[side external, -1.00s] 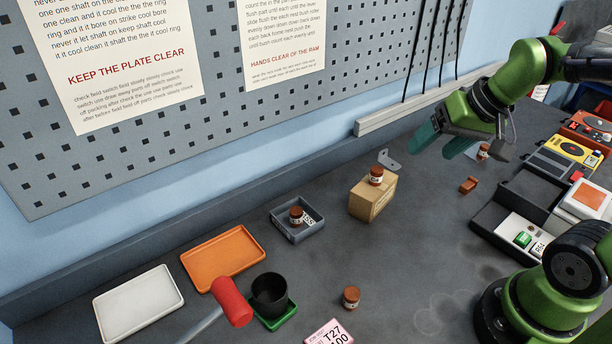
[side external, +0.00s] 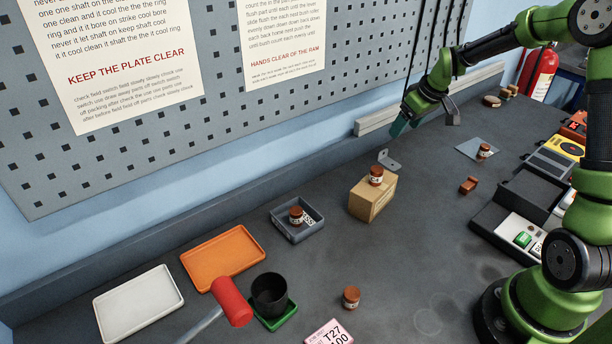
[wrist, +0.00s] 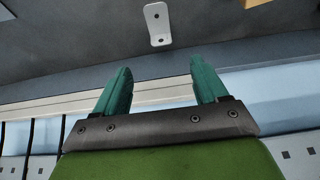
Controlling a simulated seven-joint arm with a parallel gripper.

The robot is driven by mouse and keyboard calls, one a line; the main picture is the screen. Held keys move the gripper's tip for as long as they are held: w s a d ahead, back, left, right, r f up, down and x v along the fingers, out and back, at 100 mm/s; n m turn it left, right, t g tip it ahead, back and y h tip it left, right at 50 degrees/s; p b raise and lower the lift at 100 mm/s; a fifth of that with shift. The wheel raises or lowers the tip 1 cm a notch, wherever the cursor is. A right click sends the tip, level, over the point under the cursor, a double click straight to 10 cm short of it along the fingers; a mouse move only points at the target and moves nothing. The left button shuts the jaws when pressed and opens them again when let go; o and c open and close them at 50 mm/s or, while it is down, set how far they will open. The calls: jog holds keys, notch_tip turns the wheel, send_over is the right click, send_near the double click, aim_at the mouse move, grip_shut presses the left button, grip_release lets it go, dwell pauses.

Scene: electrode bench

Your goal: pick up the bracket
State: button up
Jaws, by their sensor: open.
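The bracket (side external: 389,160) is a small grey metal angle piece with holes, on the bench near the back wall, behind the cardboard box. In the wrist view the bracket (wrist: 157,24) shows at the top, beyond the fingertips and between their lines. My gripper (side external: 401,126) is above the back of the bench, up and to the right of the bracket, apart from it. In the wrist view its two green fingers (wrist: 162,78) are spread with nothing between them.
A cardboard box (side external: 372,201) with a brown jar (side external: 376,175) on top stands just in front of the bracket. A pale rail (side external: 376,122) runs along the wall behind. A grey tray (side external: 297,220) with a jar lies to the left.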

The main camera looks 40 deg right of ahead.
aim_at(383, 155)
jog(key=x, duration=1.2)
jog(key=shift+w, duration=0.1)
jog(key=c, duration=1.1)
jog(key=shift+c, duration=0.2)
